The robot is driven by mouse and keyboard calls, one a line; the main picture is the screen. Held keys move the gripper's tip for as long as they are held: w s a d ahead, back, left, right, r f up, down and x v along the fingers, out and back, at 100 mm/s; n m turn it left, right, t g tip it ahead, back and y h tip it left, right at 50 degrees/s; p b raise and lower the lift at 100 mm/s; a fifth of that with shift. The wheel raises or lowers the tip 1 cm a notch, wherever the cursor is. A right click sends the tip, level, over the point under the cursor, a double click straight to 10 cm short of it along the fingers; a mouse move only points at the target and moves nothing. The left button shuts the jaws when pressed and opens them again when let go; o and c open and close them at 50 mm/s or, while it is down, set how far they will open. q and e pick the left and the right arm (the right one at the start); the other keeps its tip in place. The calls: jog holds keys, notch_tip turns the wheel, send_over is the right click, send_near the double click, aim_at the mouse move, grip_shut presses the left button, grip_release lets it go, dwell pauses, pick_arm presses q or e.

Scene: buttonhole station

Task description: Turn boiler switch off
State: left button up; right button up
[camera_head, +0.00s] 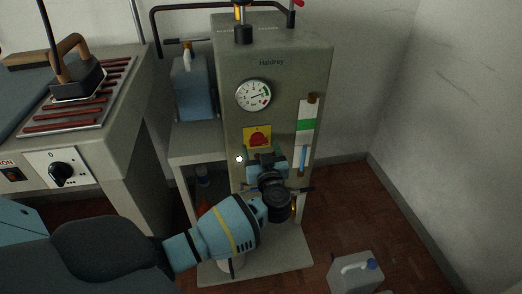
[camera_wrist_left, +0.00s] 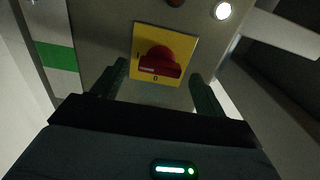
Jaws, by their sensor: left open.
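The boiler switch (camera_head: 257,138) is a red rotary knob on a yellow plate on the front of the grey-green boiler (camera_head: 281,70). In the left wrist view the red knob (camera_wrist_left: 160,62) has its bar lying roughly sideways; a "0" mark is below it and an "I" mark at its left. My left gripper (camera_head: 266,160) is open and empty, just below the switch in the head view. In the left wrist view its fingertips (camera_wrist_left: 158,80) stand apart on either side of the knob's lower part; I cannot tell any contact. My right gripper is not in view.
A pressure gauge (camera_head: 253,95) is above the switch and a level gauge (camera_head: 305,132) to its right. A lit white lamp (camera_head: 239,159) sits near the switch. An iron (camera_head: 77,78) rests on the table at left. A jug (camera_head: 355,271) stands on the floor at right.

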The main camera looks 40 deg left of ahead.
pick_arm(q)
jog(key=shift+w+a, duration=0.4)
jog(key=shift+a, duration=0.05)
